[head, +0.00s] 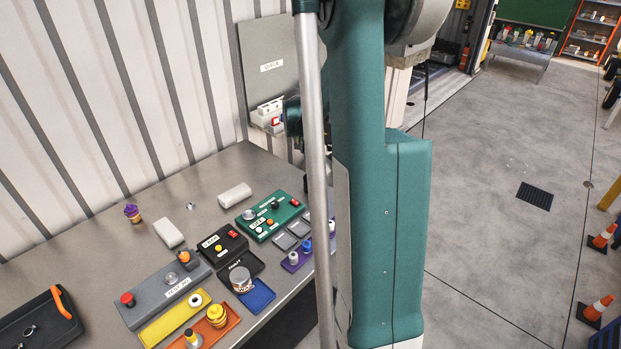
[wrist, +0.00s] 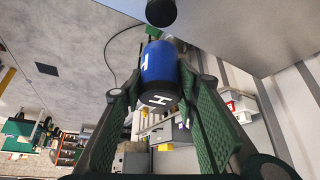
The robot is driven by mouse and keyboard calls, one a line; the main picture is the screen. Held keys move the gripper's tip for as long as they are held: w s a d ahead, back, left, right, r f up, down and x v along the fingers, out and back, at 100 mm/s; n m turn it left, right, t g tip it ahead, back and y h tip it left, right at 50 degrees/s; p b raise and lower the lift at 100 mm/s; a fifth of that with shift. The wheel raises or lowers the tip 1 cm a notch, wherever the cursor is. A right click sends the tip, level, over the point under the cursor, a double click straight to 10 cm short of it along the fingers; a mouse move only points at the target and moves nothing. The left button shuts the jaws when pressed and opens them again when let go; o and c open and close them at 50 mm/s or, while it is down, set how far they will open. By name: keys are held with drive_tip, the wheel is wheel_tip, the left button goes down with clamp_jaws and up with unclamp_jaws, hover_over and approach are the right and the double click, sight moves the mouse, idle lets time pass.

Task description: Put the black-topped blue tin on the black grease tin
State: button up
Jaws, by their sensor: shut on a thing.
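In the wrist view my gripper (wrist: 162,88) is shut on the blue tin (wrist: 158,62), which sits between its two green-padded fingers. The tin has a white H on its blue side and another H on its dark end, which faces the camera. A black round object (wrist: 160,12) shows beyond the tin at the top edge of the wrist view; I cannot tell for sure whether it is the black grease tin. In the head view my arm hides the gripper and the blue tin. A small dark thing (head: 305,184) shows beside my arm there, too little to identify.
The ribbed wall (head: 130,90) stands behind. Bench space at back left is clear.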

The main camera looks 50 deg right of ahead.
sight(310, 157)
drive_tip(key=shift+f, duration=2.95)
drive_tip(key=shift+f, duration=0.1)
drive_tip(key=shift+f, duration=2)
drive_tip(key=shift+f, duration=0.1)
drive_tip(key=o, duration=0.9)
drive_tip(key=shift+o, duration=0.4)
